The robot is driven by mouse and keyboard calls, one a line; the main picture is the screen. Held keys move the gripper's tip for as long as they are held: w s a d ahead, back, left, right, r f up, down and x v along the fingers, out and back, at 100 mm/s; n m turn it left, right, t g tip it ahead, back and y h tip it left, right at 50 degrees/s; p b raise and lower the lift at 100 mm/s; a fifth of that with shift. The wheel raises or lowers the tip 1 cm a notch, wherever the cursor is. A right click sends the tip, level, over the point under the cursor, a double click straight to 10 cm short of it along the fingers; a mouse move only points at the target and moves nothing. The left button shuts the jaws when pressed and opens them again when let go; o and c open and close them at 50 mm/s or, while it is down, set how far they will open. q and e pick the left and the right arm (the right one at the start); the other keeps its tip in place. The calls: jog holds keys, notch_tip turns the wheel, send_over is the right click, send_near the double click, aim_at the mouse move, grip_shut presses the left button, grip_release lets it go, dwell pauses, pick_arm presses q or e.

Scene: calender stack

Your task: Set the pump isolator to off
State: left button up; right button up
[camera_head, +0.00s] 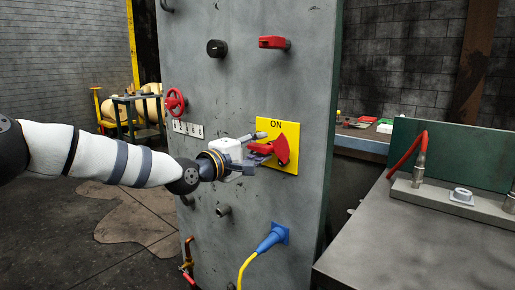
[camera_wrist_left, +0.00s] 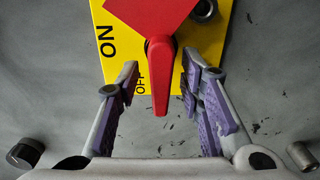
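The pump isolator is a red rotary switch (camera_head: 282,150) on a yellow plate (camera_head: 290,129) marked ON at the top, fixed to the grey panel. Its red handle (camera_wrist_left: 160,80) points left in the head view. In the left wrist view the handle lies right beside the OFF label (camera_wrist_left: 140,83), and the ON label (camera_wrist_left: 107,40) is off to the left. My left gripper (camera_head: 262,145) is at the switch, open, with its fingers on either side of the handle. Gaps show on both sides, narrower on the right in the wrist view. My right gripper is not in view.
The panel (camera_head: 240,85) also bears a red valve wheel (camera_head: 176,102), a black knob (camera_head: 216,48), a red lever (camera_head: 273,42), a row of small switches (camera_head: 187,128) and a blue plug (camera_head: 272,238) with a yellow cable. A grey bench (camera_head: 400,245) stands at right.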

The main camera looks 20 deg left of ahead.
pick_arm(q)
jog(key=shift+a, duration=0.1)
jog(key=shift+s+a, duration=0.1)
jog(key=shift+s, duration=0.1)
jog(key=v, duration=1.1)
jog(key=shift+s, duration=0.35)
